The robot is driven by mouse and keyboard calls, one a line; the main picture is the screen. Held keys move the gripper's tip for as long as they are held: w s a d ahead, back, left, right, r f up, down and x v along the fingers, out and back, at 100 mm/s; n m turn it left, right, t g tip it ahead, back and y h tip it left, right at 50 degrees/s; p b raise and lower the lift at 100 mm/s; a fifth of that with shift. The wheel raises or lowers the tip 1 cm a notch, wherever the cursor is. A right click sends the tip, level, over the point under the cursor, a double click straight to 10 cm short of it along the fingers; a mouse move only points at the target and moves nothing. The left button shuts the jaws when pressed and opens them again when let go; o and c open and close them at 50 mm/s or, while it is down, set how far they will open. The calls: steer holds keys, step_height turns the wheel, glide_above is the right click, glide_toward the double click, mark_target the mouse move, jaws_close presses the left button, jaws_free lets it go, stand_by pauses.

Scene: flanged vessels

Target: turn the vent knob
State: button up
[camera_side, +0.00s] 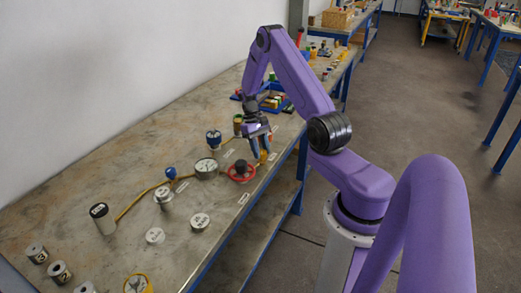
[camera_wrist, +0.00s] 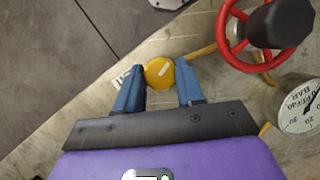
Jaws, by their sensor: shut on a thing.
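The vent knob (camera_wrist: 159,72) is a round yellow cap with a pale line across its top, on a pipe at the bench edge. I take it to be the vent knob; its label is not readable. My gripper (camera_wrist: 160,80) has its blue fingers on either side of it, shut on the knob. In the side view my gripper (camera_side: 263,150) reaches down at the bench's right edge, and its fingers mostly hide the knob.
A red handwheel (camera_wrist: 222,32) with a black hub stands close to the right of the knob in the wrist view. A round pressure gauge (camera_wrist: 300,105) is beyond it.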

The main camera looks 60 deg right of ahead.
steer(key=shift+s+m+t+y, duration=0.1)
steer(key=shift+m+t+y, duration=0.4)
steer(key=shift+m, duration=1.5)
steer(key=shift+y, duration=0.3)
steer(key=o, duration=1)
steer(key=shift+d+r, duration=0.1)
steer(key=shift+v, duration=8.65)
